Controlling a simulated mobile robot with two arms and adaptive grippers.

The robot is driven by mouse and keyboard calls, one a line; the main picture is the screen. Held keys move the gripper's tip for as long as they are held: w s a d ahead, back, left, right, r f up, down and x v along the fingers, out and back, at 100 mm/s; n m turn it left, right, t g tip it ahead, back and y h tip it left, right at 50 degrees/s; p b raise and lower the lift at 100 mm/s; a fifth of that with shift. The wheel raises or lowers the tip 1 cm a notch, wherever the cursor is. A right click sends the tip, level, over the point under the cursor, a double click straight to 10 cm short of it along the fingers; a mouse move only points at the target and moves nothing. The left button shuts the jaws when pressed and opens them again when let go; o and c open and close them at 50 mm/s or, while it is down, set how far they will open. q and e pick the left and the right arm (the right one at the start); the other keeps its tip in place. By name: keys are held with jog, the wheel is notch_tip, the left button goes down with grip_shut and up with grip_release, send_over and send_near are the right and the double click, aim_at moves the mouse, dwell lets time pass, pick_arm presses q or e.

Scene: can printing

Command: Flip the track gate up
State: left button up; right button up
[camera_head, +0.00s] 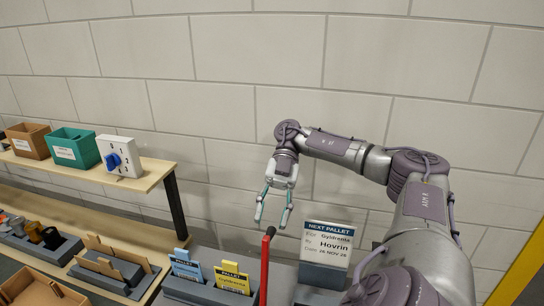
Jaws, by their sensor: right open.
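My right gripper (271,223) hangs from the right arm with its two teal fingers pointing down, open and with nothing between them. Below the fingertips a red upright bar (264,272) with a black, bent tip rises from the lower edge of the view. The tip appears close under the fingers, but I cannot tell whether they touch. No part is clearly recognizable as the track gate; I cannot tell whether the red bar belongs to it. My left gripper is not in view.
A sign reading NEXT PALLET (326,243) stands right of the bar. Blue (186,268) and yellow (232,280) cards stand in a grey holder at its left. A shelf at left carries a brown bin (28,141), a green bin (74,148) and a switch box (122,156). A wall stands behind.

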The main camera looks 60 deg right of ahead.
notch_tip(320, 180, up, 5)
jog(key=shift+r, duration=0.1)
dwell(0.4)
dwell(0.3)
